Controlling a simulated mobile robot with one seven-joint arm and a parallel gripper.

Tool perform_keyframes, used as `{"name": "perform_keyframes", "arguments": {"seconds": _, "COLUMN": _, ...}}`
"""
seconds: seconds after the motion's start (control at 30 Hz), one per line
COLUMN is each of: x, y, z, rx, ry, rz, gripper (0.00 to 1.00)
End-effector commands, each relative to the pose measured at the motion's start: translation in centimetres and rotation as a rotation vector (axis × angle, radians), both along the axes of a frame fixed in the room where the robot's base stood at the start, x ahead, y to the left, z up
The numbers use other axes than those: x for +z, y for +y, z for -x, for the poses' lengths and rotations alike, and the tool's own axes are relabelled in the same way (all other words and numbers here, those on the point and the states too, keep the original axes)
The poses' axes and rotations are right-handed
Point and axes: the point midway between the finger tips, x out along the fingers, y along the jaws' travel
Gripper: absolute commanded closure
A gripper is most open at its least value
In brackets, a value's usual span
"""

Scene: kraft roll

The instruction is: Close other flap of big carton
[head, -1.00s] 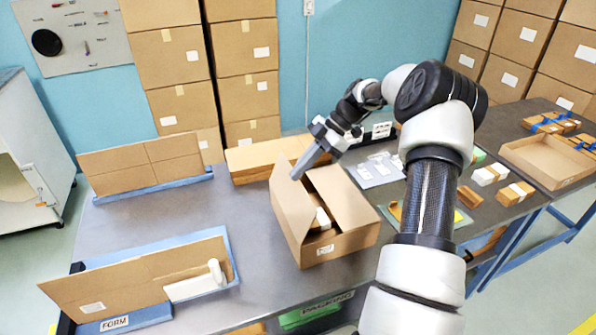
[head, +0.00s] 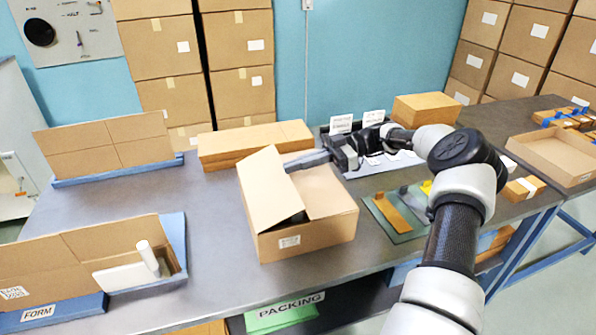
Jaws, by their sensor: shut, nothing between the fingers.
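The big carton (head: 305,235) stands on the grey table in the head view, with a white label on its front. Its left flap (head: 270,190) is raised and slants inward over the opening. Its right flap (head: 328,190) lies about flat over the right part. A dark gap shows between them at the front, and the contents are hidden. My gripper (head: 290,165) is shut and empty at the carton's back edge. Its fingers point left, with the tips close to the raised flap; I cannot tell whether they touch it.
A long flat carton (head: 255,142) lies behind the big carton. A blue-based form (head: 165,262) with a cardboard sheet stands at the front left, another sheet (head: 105,145) behind it. A green mat (head: 395,215) lies to the right. Table between form and carton is clear.

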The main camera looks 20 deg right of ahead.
Motion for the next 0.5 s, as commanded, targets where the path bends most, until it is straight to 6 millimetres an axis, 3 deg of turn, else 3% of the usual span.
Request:
{"name": "perform_keyframes", "arguments": {"seconds": 0.03, "x": -1.3, "y": -0.1, "z": 0.0, "rx": 0.000, "ry": 0.000, "rz": 0.001, "gripper": 1.00}}
{"name": "perform_keyframes", "arguments": {"seconds": 0.1, "x": -1.9, "y": -0.2, "z": 0.0, "rx": 0.001, "ry": 0.000, "rz": 0.001, "gripper": 1.00}}
{"name": "perform_keyframes", "arguments": {"seconds": 0.5, "x": -3.9, "y": -0.4, "z": 0.0, "rx": 0.002, "ry": 0.001, "rz": 0.003, "gripper": 1.00}}
